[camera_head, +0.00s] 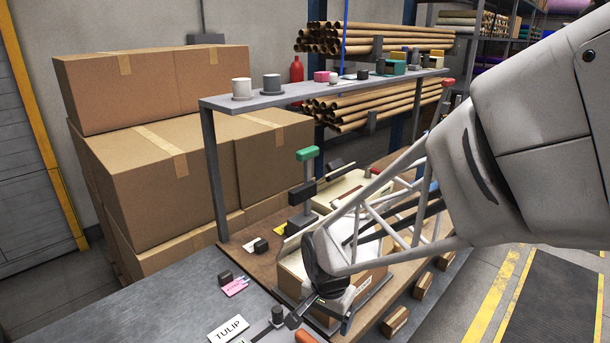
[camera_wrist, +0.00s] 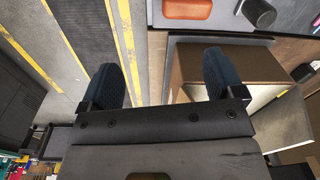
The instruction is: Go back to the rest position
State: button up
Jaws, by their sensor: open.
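My gripper (camera_wrist: 163,80) shows in the wrist view with its two dark fingers wide apart and nothing between them. Past the fingers lie the bench edge and the floor. In the head view my white arm reaches in from the right. Its dark end (camera_head: 318,268) hangs over an open cardboard box (camera_head: 369,283) on the bench, and the arm hides part of this box. The box also shows beside the right finger in the wrist view (camera_wrist: 215,66). I cannot tell whether the gripper touches the box.
A raised grey shelf (camera_head: 300,93) with cups and small items stands over the bench. A green-topped post (camera_head: 307,154) stands behind the box. Stacked cartons (camera_head: 150,85) fill the left back. A TULIP card (camera_head: 229,329) lies in front. Yellow-striped floor (camera_head: 492,300) is open at right.

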jog(key=s+d+r+n+t, duration=0.2)
jog(key=s+d+r+n, duration=0.4)
jog(key=s+d+r, duration=0.8)
jog(key=shift+v, duration=0.95)
